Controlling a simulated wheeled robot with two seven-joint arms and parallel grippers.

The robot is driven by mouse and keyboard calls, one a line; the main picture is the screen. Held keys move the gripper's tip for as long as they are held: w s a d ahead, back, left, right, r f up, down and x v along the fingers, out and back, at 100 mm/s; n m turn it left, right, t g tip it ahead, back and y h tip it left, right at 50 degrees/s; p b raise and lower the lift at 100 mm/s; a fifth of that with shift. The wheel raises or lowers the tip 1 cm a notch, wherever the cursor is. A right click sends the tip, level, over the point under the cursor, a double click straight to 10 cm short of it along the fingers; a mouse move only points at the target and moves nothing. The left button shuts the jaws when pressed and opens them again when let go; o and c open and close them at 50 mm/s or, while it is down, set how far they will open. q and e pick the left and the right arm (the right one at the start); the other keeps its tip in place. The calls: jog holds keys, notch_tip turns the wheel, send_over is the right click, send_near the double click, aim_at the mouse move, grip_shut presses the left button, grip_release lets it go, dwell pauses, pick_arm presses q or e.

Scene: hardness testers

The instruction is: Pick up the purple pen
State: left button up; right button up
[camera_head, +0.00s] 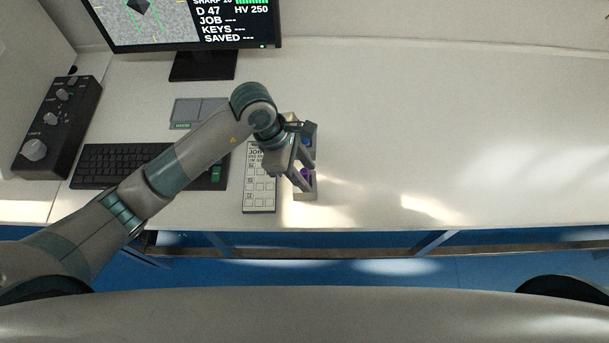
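The purple pen (306,173) shows as a small purple spot in a small grey holder (307,194) right of the job card. Most of the pen is hidden by my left gripper or the holder. My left gripper (304,174) reaches down over the holder from the left. Its two fingers look spread apart, with the purple spot between or just below them. Whether they touch the pen is not clear. A blue item (307,141) shows at the back of the holder. My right gripper is not in view.
A white job card (259,197) lies left of the holder. A black keyboard (115,165), a grey pad (197,110), a control box (58,125) with knobs and a monitor (205,25) stand further left and back. The table (460,130) is clear to the right.

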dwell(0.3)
pick_arm(q)
grip_shut()
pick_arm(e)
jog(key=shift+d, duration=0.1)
pick_arm(q)
jog(key=shift+r, duration=0.2)
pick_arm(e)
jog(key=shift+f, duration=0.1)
